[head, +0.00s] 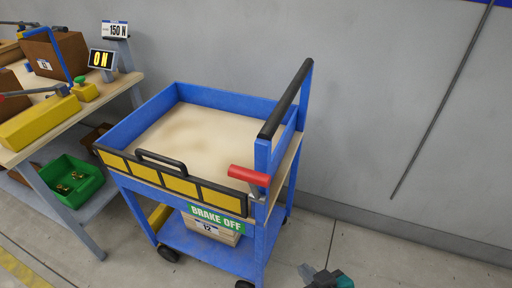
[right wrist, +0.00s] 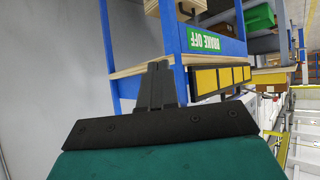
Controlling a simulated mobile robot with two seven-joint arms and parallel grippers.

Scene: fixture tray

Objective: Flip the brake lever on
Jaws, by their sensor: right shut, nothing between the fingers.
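The brake lever has a red grip (head: 249,175) and sits at the near right corner of a blue cart (head: 263,225). The grip points left, lying nearly level. A green sign (head: 215,217) below it reads "BRAKE OFF"; the sign also shows in the right wrist view (right wrist: 210,41). My right gripper (head: 306,270) is at the bottom of the head view, right of the cart and apart from the lever. In the right wrist view its dark fingers (right wrist: 157,85) are shut and empty. The red grip cannot be made out there. My left gripper is not in view.
The cart has an empty tan top, a black push handle (head: 287,98) and a box on its lower shelf. A workbench (head: 62,125) at left holds boxes, a yellow block and displays reading "150 N" and "0 N". A green bin (head: 72,181) sits below. Floor right of the cart is clear.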

